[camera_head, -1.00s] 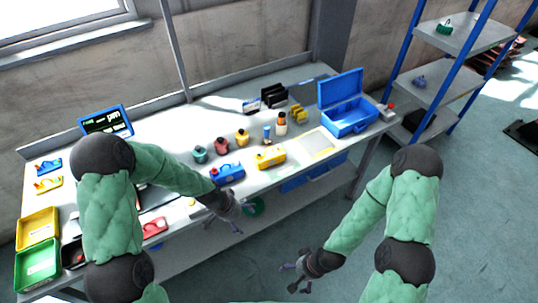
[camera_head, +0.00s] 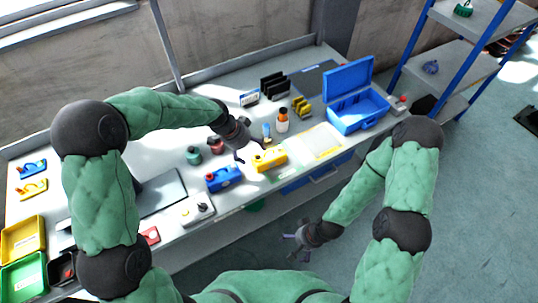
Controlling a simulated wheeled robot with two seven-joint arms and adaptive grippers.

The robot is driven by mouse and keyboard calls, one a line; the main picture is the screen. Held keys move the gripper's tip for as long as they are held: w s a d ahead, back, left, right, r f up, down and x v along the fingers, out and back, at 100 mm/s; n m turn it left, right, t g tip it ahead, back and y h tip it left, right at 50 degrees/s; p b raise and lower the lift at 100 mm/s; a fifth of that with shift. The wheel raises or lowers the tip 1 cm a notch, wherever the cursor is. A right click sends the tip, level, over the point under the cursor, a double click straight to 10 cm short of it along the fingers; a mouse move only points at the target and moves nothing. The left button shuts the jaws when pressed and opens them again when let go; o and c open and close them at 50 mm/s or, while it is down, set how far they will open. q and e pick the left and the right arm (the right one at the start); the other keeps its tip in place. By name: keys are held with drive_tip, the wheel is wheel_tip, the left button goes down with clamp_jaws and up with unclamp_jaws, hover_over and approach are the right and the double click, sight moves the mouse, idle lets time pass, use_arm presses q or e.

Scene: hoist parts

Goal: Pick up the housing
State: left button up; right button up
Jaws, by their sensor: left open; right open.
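A yellow block-like part (camera_head: 270,159), which looks like a housing, lies near the table's front edge. A similar blue part (camera_head: 223,179) lies to its left. My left gripper (camera_head: 249,151) is open and empty, just above and behind the yellow part's left end; I cannot tell whether it touches. The blue part is clear of the gripper. My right gripper (camera_head: 296,241) is open and empty, low in front of the table, away from the parts.
Behind are an orange-capped bottle (camera_head: 282,121), yellow brackets (camera_head: 302,106) and black upright plates (camera_head: 274,86). An open blue toolbox (camera_head: 357,113) stands on the right. A grey tablet-like panel (camera_head: 162,192), yellow tray (camera_head: 22,239) and green tray (camera_head: 24,278) are on the left.

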sight(259, 159)
use_arm(q)
drive_tip(key=x, duration=0.3)
drive_tip(key=shift+f, duration=0.3)
drive_tip(key=b+x, duration=0.2)
drive_tip(key=x, duration=0.3)
drive_tip(key=shift+s, duration=0.1)
clamp_jaws()
